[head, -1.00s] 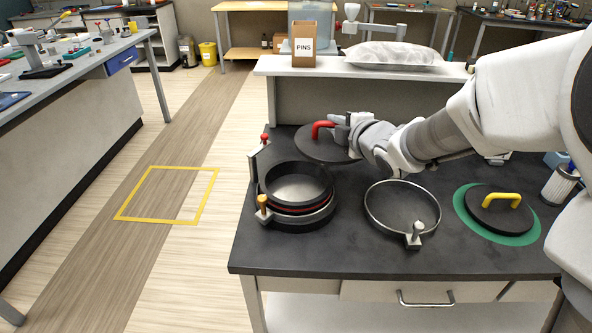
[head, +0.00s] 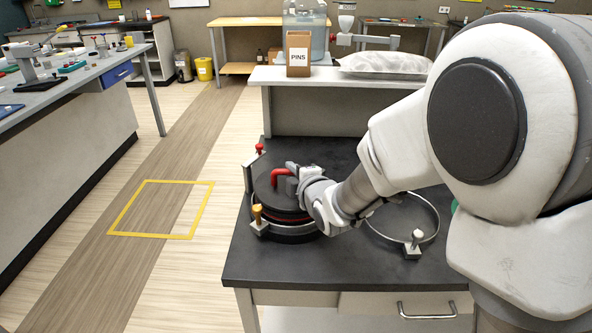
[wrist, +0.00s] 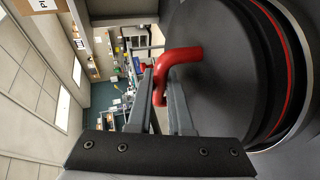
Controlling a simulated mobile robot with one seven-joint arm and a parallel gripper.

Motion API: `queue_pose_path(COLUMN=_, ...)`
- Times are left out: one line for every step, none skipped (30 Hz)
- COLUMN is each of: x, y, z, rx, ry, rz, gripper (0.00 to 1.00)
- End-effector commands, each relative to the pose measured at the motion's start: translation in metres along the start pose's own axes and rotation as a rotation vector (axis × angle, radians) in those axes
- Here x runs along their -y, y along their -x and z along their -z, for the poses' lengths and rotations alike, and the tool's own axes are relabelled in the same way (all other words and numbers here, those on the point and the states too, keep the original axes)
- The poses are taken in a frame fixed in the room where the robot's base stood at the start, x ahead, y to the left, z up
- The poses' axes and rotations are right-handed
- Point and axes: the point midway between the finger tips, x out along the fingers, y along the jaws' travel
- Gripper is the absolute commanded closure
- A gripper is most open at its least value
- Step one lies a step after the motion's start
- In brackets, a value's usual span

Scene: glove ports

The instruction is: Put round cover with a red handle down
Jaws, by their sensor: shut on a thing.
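The round cover (head: 266,193) is dark, with a red handle (head: 281,174) standing on it. It sits over the round port (head: 290,236) at the left of the dark bench; whether it rests fully on the rim I cannot tell. My gripper (head: 291,180) is shut on the red handle from the right side. In the wrist view the fingers (wrist: 162,90) close around the handle (wrist: 180,58), and the cover (wrist: 222,70) fills the right side, close against the port's red-lined ring (wrist: 284,90). My arm hides part of the bench.
An open metal ring clamp (head: 436,222) with a small knob lies right of the port. A red-knobbed post (head: 259,150) and an amber-knobbed post (head: 257,213) stand at the port's edge. A PINS box (head: 299,55) and a bag (head: 385,65) sit on the shelf behind.

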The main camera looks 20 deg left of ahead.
Motion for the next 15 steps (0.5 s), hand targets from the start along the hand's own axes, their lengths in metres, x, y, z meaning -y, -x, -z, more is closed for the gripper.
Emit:
queue_pose_path(x=-0.0018, y=0.0001, z=0.0001, rx=0.0, ry=0.0, rz=-0.004, gripper=1.0)
queue_pose_path(x=-0.002, y=0.0001, z=0.0001, rx=0.0, ry=0.0, rz=-0.004, gripper=1.0)
queue_pose_path(x=-0.002, y=0.0002, z=0.0001, rx=0.0, ry=0.0, rz=-0.004, gripper=1.0)
queue_pose_path(x=-0.002, y=0.0002, z=0.0001, rx=-0.001, ry=0.0, rz=-0.004, gripper=1.0)
queue_pose_path(x=-0.002, y=0.0002, z=0.0001, rx=-0.001, ry=0.0, rz=-0.004, gripper=1.0)
queue_pose_path(x=-0.0015, y=0.0, z=0.0001, rx=-0.001, ry=0.0, rz=-0.004, gripper=1.0)
queue_pose_path(x=-0.0007, y=-0.0002, z=0.0, rx=-0.001, ry=0.0, rz=-0.004, gripper=1.0)
queue_pose_path(x=0.0002, y=-0.0006, z=-0.0001, rx=-0.001, ry=0.0, rz=-0.004, gripper=1.0)
queue_pose_path(x=0.0014, y=-0.001, z=-0.0002, rx=-0.001, ry=0.0, rz=-0.004, gripper=1.0)
queue_pose_path(x=0.0019, y=-0.0012, z=-0.0003, rx=-0.001, ry=0.0, rz=-0.004, gripper=1.0)
queue_pose_path(x=0.0025, y=-0.0013, z=-0.0003, rx=-0.001, ry=0.0, rz=-0.004, gripper=1.0)
queue_pose_path(x=0.0032, y=-0.0016, z=-0.0004, rx=-0.001, ry=0.0, rz=-0.004, gripper=1.0)
queue_pose_path(x=0.0038, y=-0.0018, z=-0.0005, rx=-0.001, ry=0.0, rz=-0.004, gripper=1.0)
queue_pose_path(x=0.0035, y=-0.0012, z=-0.0004, rx=-0.001, ry=0.0, rz=-0.001, gripper=0.77)
queue_pose_path(x=0.0032, y=-0.0011, z=-0.0004, rx=-0.001, ry=0.0, rz=-0.001, gripper=0.69)
